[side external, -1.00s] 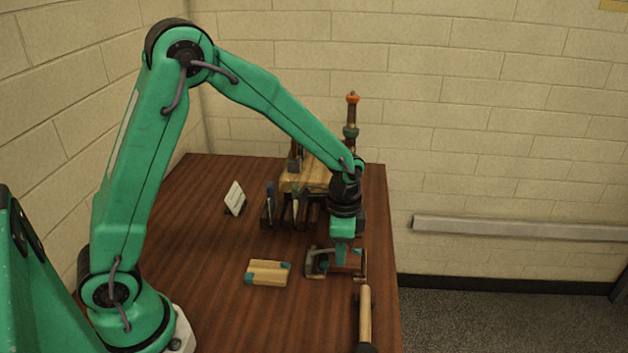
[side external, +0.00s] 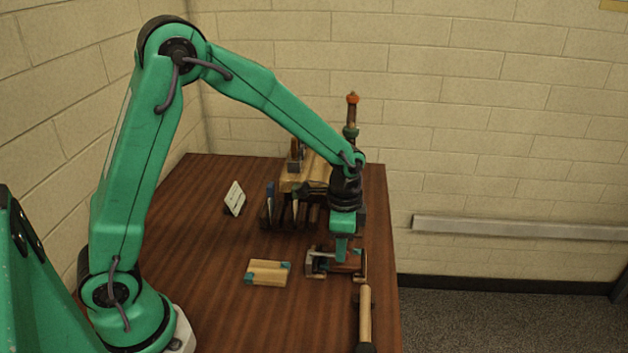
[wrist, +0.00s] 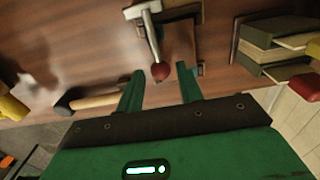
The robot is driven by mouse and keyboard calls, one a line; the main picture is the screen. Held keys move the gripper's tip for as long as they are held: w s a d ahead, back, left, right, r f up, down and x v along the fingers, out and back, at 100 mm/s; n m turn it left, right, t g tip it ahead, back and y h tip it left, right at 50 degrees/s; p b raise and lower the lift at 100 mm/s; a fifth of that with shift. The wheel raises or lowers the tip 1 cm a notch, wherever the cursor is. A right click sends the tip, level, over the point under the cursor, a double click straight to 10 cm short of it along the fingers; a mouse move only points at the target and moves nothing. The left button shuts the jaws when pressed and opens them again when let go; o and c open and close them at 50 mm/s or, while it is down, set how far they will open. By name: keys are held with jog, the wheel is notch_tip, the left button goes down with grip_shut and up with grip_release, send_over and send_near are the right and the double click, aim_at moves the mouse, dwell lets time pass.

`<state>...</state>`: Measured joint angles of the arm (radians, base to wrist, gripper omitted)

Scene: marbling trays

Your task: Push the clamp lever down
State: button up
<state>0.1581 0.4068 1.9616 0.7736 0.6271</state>
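The clamp (side external: 322,264) stands on the table below my gripper in the side view, partly hidden by it. In the wrist view, its metal lever (wrist: 150,32) runs from a crossbar at the top toward a dark red ball knob (wrist: 160,71). My gripper (wrist: 160,69) is open, with one finger to each side of the knob in the picture. Whether the fingers are level with the knob or above it, I cannot tell. No contact shows. In the side view my gripper (side external: 341,258) points straight down at the clamp. The lever's tilt is unclear there.
A wooden-handled tool (side external: 365,315) lies near the table's right edge. A pale block with teal corners (side external: 268,273) lies left of the clamp. A rack with tools (side external: 288,213), a wooden block, and a small white card (side external: 235,198) stand behind. The table's left is clear.

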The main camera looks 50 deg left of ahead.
jog(key=shift+r, duration=2.35)
jog(key=shift+s+a+r, duration=0.15)
jog(key=shift+s+r, duration=0.1)
jog(key=shift+r, duration=0.25)
jog(key=s+a+r+n+t, duration=0.2)
jog(key=s+r, duration=0.4)
jog(key=s, duration=0.3)
jog(key=s+a+r+n+t, duration=0.3)
jog(key=s+r+n, duration=0.3)
jog(key=s, duration=0.3)
jog(key=shift+s+a+r+n+t, duration=0.3)
jog(key=shift+a+n, duration=0.2)
jog(key=shift+a, duration=0.15)
